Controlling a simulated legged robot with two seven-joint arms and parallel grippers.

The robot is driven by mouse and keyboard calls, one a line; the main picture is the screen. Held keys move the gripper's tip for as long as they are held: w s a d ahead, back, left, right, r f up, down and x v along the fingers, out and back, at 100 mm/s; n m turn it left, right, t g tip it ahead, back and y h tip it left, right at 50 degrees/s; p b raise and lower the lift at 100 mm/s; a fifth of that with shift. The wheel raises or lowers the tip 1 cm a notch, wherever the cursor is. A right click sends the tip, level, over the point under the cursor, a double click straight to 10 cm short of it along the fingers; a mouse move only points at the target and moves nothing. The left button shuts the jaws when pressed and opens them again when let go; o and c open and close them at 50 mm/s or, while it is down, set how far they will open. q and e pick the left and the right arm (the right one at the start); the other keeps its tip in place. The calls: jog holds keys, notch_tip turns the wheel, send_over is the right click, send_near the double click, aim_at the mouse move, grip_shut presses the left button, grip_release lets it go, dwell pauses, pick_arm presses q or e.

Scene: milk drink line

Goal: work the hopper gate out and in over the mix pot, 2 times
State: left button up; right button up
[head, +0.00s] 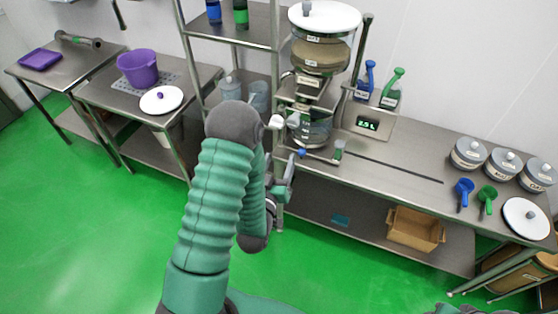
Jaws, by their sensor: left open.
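The hopper (320,55), a clear round bin of tan powder with a white lid, stands on a metal frame at the back of the steel bench. Below its outlet is the gate area, with a pale knob (277,121) sticking out on the left. I cannot tell how far the gate is drawn. The clear mix pot (314,132) stands under the outlet. My left gripper (286,180) is open and empty in front of the bench edge, below and apart from the knob. My left forearm partly hides it. My right gripper does not show.
Blue and green scoops (464,193) and several lidded tubs (468,153) are at the right. The bench middle is mostly clear. A shelf rack (238,36) stands left.

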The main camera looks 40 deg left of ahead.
pick_arm(q)
jog(key=shift+c, duration=0.2)
dwell(0.3)
jog(key=m+h+b, duration=0.2)
jog(key=m+b, duration=0.3)
jog(key=b, duration=0.1)
send_near(291, 124)
jog(key=w, duration=0.3)
jog(key=shift+t, duration=0.4)
jog(key=x, duration=0.5)
jog(key=a+x, duration=0.1)
jog(key=x, duration=0.2)
jog(key=shift+w+a+f, duration=0.1)
jog(key=shift+f, duration=0.3)
jog(key=shift+d+r, duration=0.1)
jog(key=shift+d, duration=0.2)
jog(key=shift+c, duration=1.9)
jog(key=shift+a, duration=0.1)
grip_shut()
